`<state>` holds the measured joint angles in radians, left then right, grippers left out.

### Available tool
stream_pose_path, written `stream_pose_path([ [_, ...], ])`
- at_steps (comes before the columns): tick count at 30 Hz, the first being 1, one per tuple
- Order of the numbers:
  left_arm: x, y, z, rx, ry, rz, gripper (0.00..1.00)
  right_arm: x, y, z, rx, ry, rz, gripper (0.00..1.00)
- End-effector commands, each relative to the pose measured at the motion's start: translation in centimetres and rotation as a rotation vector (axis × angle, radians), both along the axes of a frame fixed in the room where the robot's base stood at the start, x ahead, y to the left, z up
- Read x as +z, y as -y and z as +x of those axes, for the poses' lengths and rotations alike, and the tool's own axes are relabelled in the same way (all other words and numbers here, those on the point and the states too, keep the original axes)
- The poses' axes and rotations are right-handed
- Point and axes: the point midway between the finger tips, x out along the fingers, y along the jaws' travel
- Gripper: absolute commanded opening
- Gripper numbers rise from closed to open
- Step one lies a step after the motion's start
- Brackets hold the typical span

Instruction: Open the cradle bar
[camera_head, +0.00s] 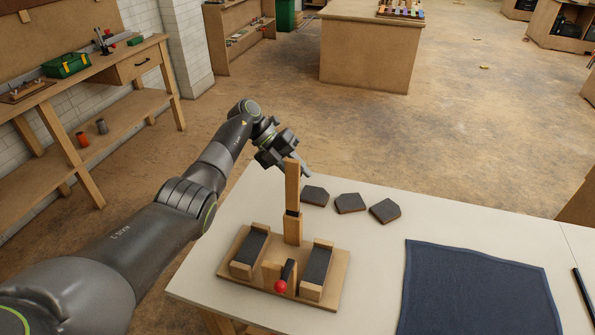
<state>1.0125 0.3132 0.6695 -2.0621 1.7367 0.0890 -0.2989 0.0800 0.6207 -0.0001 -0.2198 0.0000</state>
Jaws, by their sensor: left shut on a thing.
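The cradle (232,272) is a wooden base near the table's left end, with two dark-topped side blocks (316,268) and a red knob (281,286) at the front middle. The cradle bar (293,190) is a wooden bar that stands upright at the back middle of the cradle, with a dark band partway down. My left gripper (292,163) is at the bar's top end, coming from behind and left, and is shut on it. The gripper partly hides the top of the bar. My right gripper is out of view.
Three dark flat pieces (350,203) lie on the pale table (380,280) behind and right of the cradle. A dark blue cloth (475,290) covers the table's right part, with a black stick (584,298) beside it. Workbenches stand away on the floor.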

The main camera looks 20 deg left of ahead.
Motion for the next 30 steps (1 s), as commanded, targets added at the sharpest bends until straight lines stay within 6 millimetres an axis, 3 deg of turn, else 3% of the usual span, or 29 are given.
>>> stream_pose_path([
  [6,0.0,0.0,0.1,0.003,0.003,0.0,0.0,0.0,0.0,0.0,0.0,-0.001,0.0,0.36],
  [7,0.0,0.0,0.1,0.003,0.003,0.0,0.28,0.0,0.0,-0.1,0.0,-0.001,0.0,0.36],
  [12,0.0,0.0,0.1,0.002,0.002,0.0,0.47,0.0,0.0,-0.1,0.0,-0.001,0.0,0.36],
  [23,0.4,-0.6,0.1,0.001,0.003,0.0,0.47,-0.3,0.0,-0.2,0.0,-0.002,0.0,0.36],
  [30,3.4,-3.9,0.5,0.003,0.006,0.002,0.47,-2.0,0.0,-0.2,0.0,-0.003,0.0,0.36],
])
